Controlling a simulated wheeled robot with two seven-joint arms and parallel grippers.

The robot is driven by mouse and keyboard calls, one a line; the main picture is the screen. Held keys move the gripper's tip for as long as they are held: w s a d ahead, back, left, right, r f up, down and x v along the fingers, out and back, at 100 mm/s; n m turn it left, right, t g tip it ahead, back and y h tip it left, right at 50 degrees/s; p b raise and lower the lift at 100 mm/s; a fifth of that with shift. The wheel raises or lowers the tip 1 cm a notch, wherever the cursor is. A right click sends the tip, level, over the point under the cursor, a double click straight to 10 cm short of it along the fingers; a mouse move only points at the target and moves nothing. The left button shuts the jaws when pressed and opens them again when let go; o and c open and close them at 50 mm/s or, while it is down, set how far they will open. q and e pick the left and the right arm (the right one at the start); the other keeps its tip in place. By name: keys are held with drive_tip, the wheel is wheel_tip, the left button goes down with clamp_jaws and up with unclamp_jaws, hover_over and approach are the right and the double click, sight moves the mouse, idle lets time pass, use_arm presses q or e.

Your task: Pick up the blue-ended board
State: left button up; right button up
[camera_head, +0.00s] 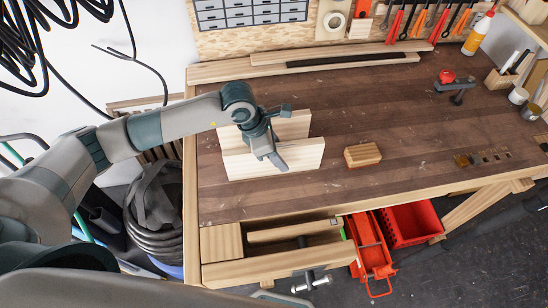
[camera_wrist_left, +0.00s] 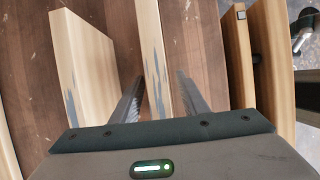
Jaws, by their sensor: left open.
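Two pale boards stand on edge side by side on the bench. The front board (camera_head: 245,165) also shows in the left wrist view (camera_wrist_left: 153,45), and the back board (camera_head: 292,127) shows there too (camera_wrist_left: 82,45). Both carry blue-grey marks on their faces in the wrist view; I cannot tell whether these are paint or shadow. No blue end shows in the head view. My left gripper (camera_head: 272,150) is open at the front board, its fingers (camera_wrist_left: 158,98) on either side of that board with a gap visible. My right gripper is not in view.
A small wooden block (camera_head: 362,154) lies to the right on the brown bench top (camera_head: 400,110). Long planks (camera_head: 330,58) lie along the back. An open drawer (camera_head: 290,240) and a red crate (camera_head: 412,222) are at the front. The bench middle is largely clear.

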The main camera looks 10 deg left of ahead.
sight(279, 146)
use_arm(q)
drive_tip(key=shift+c, duration=0.6)
clamp_jaws()
drive_tip(key=shift+w+r, duration=0.1)
drive_tip(key=shift+r, duration=0.1)
drive_tip(key=shift+r+b, duration=0.55)
drive_tip(key=shift+b, duration=0.05)
wheel_tip(279, 146, up, 2)
drive_tip(key=shift+r+b, duration=0.1)
drive_tip(key=shift+b, duration=0.7)
drive_tip(key=d+r+b, duration=0.5)
drive_tip(key=d+r, duration=0.2)
drive_tip(key=d, duration=0.4)
drive_tip(key=shift+s+d+r, duration=0.2)
drive_tip(key=shift+s+d, duration=0.05)
drive_tip(key=shift+d, duration=0.1)
